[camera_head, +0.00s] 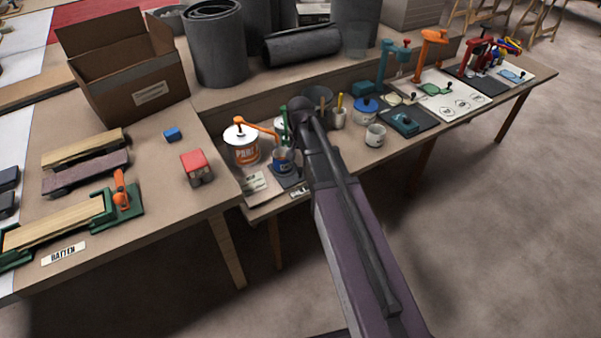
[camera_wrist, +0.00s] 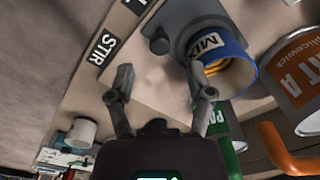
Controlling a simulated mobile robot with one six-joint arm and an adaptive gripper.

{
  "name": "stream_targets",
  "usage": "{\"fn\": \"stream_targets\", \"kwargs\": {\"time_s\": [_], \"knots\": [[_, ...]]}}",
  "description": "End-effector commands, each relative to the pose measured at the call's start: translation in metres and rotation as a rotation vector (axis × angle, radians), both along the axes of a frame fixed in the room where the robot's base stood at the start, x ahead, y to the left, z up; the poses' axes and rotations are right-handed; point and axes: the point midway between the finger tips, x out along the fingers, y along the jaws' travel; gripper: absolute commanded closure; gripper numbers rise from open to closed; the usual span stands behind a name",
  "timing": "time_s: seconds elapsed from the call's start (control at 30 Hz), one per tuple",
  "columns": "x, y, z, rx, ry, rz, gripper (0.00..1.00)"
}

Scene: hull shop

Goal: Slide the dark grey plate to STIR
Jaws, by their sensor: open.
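The dark grey plate (camera_wrist: 184,20) has a dark knob (camera_wrist: 160,46) at one corner. A blue cup marked MIX (camera_wrist: 224,62) stands on it. In the head view the plate (camera_head: 289,182) shows partly beside my arm, under the blue cup (camera_head: 284,161). The STIR label (camera_wrist: 108,47) lies on the bench to the left of the plate in the wrist view. My gripper (camera_wrist: 162,85) is open and empty, with bare bench between its fingers. Its right finger overlaps the cup's near side in the picture; I cannot tell if they touch. In the head view my arm hides the fingertips.
An orange and white PART A can (camera_wrist: 300,75) with an orange pump stands right of the cup. A green container (camera_wrist: 226,125) is close by my right finger. A white mug (camera_head: 375,135) and a teal-topped plate (camera_head: 404,124) stand farther along the bench.

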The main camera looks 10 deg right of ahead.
Motion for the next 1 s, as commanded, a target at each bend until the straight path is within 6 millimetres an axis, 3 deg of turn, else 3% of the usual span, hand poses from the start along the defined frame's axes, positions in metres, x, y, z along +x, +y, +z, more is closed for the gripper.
{"fn": "stream_targets", "kwargs": {"time_s": [0.5, 1.0], "knots": [[0.0, 0.001, -0.041, 0.0, 0.0, 0.001, 0.32], [0.0, 0.001, -0.047, 0.0, 0.0, 0.001, 0.32]]}}
